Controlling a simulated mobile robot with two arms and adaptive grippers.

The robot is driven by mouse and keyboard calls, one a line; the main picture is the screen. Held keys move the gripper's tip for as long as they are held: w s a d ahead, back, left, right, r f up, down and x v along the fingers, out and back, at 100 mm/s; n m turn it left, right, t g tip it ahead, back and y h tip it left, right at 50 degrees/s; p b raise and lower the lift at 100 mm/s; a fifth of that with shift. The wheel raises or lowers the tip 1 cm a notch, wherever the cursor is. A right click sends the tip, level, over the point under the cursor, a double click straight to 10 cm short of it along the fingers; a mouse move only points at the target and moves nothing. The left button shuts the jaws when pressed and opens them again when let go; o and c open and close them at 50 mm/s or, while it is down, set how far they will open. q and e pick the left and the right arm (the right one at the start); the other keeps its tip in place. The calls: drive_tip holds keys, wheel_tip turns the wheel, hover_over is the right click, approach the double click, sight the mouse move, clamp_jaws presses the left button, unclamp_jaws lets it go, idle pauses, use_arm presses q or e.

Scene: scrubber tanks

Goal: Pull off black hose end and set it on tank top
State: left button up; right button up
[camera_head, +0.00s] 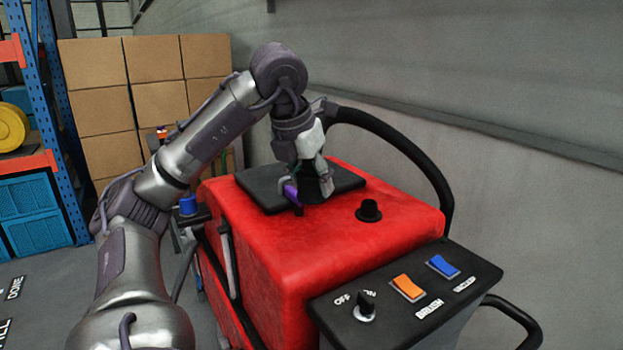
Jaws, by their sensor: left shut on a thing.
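My left gripper (309,190) reaches down over the top of the red tank (300,232). It is shut on a black hose end (312,182), which sits between its fingers just at the flat black panel on the tank top (262,189). I cannot tell whether the hose end touches the panel. The black hose (405,150) arches from behind the gripper to the right and down behind the tank. My right gripper is not in view.
A black control panel (425,290) with a knob, an orange switch and a blue switch is at the front right. Cardboard boxes (150,90) and a blue shelf rack (60,120) stand at the left. A grey wall is behind. The red top's front part is clear.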

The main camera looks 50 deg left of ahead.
use_arm(q)
drive_tip(key=shift+f+b, duration=4.6)
drive_tip(key=shift+f, duration=1)
drive_tip(key=o, duration=1.3)
drive_tip(key=o, duration=0.4)
drive_tip(key=shift+r, duration=0.1)
wheel_tip(320, 180, up, 8)
drive_tip(key=p, duration=0.8)
